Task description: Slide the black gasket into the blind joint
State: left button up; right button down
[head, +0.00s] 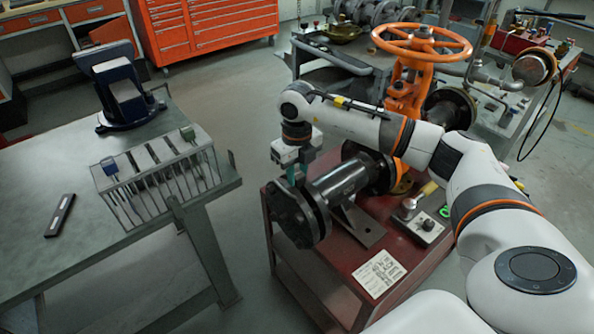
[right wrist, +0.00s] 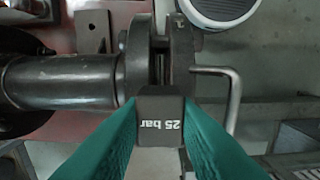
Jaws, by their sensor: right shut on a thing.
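My right gripper (head: 294,180) is over the top of the blind joint (head: 297,214), the dark flange pair at the near end of the pipe. In the right wrist view its green fingers (right wrist: 160,130) are shut on the black tab of the gasket (right wrist: 160,117), marked "25 bar". The tab sits at the gap between the two flanges of the joint (right wrist: 135,62). The gasket's ring is hidden, so I cannot tell how far it is in the gap. My left gripper is not in view.
A slotted rack (head: 160,170) with blue and green tabbed pieces stands on the grey table (head: 60,255) at left. A bent rod (right wrist: 233,95) sticks out beside the joint. The red cart (head: 345,275) carries the pipe and the orange handwheel valve (head: 405,85).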

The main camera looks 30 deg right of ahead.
jog(key=shift+f, duration=0.3)
jog(key=c, duration=1.1)
grip_release()
jog(key=shift+o, duration=0.2)
notch_tip(320, 180, up, 12)
jog(key=b, duration=0.1)
